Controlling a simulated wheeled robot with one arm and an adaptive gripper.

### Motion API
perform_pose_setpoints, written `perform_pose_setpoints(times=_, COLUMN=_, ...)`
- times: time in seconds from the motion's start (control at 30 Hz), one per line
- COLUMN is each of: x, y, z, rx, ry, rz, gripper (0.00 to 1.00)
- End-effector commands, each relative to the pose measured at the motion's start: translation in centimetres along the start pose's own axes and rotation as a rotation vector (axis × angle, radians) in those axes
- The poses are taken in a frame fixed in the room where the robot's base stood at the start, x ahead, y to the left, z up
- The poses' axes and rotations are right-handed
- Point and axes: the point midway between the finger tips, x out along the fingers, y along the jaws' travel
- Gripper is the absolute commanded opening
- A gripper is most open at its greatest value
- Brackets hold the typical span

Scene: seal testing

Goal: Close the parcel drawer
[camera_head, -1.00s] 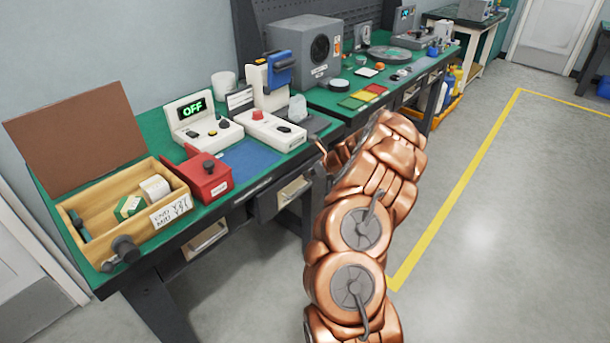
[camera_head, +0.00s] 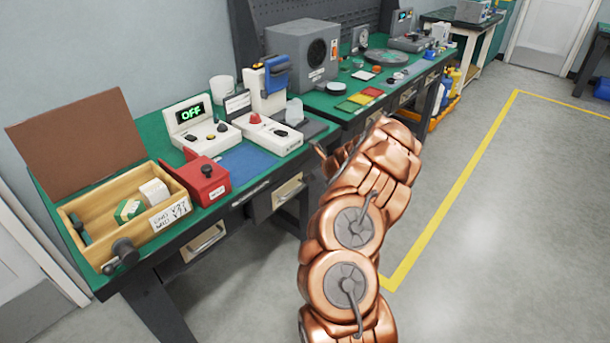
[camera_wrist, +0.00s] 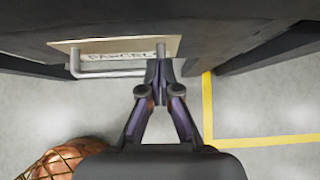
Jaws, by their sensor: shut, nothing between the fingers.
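The parcel drawer has a pale front (camera_wrist: 118,47) with a lettered label and a grey bar handle (camera_wrist: 105,74) at the top of the wrist view. In the head view, a drawer front (camera_head: 288,191) under the near bench, left of my arm, appears to be the same one. How far it stands out is hard to tell. My gripper (camera_wrist: 159,66) is shut and empty, its fingertips by the right end of the handle. Whether they touch it is unclear. In the head view my arm mostly hides the gripper.
A second drawer (camera_head: 204,242) is farther left under the bench. On the green benchtop stand an open wooden box (camera_head: 90,200), a red box (camera_head: 205,181) and a device reading OFF (camera_head: 190,117). Grey floor to the right is clear, with a yellow line (camera_head: 450,205).

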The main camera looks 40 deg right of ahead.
Motion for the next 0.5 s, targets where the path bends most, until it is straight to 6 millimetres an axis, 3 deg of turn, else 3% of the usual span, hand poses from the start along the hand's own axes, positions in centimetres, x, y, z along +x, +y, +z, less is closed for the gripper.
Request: perform_pose_setpoints(times=0.5, x=-7.6, y=0.2, z=-0.4, rx=-0.003, ry=-0.001, rz=0.004, gripper=0.0)
